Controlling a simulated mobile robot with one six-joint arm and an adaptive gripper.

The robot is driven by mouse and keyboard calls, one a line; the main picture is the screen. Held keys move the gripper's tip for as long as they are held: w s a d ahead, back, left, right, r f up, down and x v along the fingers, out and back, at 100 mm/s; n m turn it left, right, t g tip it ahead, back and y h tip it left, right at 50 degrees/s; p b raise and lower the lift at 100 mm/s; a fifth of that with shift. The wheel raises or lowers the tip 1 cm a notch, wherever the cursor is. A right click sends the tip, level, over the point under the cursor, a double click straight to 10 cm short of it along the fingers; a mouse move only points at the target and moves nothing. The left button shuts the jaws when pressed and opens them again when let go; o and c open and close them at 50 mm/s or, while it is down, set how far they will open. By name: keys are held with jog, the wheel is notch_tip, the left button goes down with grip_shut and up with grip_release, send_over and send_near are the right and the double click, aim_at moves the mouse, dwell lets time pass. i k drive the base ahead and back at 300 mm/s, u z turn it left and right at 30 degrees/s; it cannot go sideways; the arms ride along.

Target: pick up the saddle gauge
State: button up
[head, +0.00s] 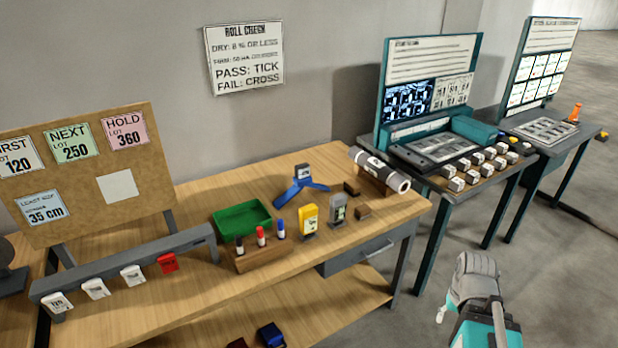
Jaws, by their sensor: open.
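A blue device with spread legs and a small dark display head (302,185) stands on the wooden bench, toward its back edge; it looks like the saddle gauge, though no label naming it is readable. A yellow handheld meter (309,221) and a grey handheld meter (338,210) stand upright in front of it, apart from it. Part of my own arm shows at the lower right, beyond the bench's right end. My gripper's fingertips cannot be made out, and nothing of mine touches the blue device.
A green tray (241,219) and a wooden marker block (259,252) stand left of the meters. A grey roll (379,169) rests on a wooden holder at the bench's right end. Open floor lies between bench and my arm.

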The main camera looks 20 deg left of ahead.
aim_at(303, 176)
jog(key=u, duration=0.45)
jog(key=i, duration=0.8)
jog(key=u, duration=0.6)
